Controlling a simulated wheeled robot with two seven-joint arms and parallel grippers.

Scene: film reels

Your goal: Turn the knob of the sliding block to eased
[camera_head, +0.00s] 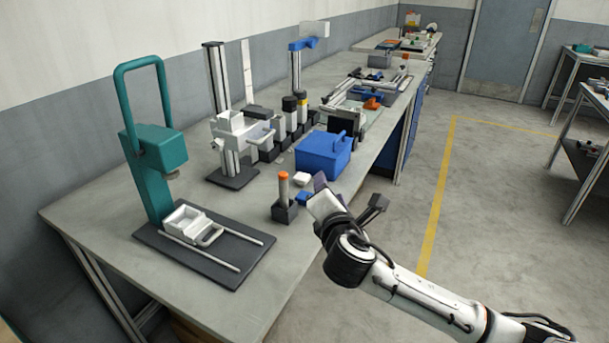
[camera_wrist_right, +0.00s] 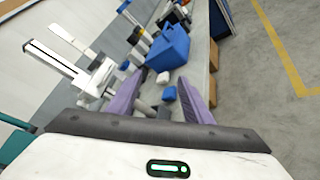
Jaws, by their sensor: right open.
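A white block (camera_head: 240,130) sits on an upright metal column with a dark base, left of centre in the head view. It looks like the sliding block, but a knob and any marking on it are too small to make out. The block also shows at the left in the right wrist view (camera_wrist_right: 97,78). My right gripper (camera_head: 349,197) is open and empty, at the table's front edge, right of and nearer than the column. Its two purple-grey fingers stand apart in the right wrist view (camera_wrist_right: 160,100). My left gripper is not in view.
A teal stand (camera_head: 155,175) and a white tray (camera_head: 186,221) on rails are at the left. An orange-topped post (camera_head: 284,195), a small blue piece (camera_head: 304,198) and a blue box (camera_head: 323,157) lie near my gripper. Bare tabletop (camera_head: 240,210) shows before the column.

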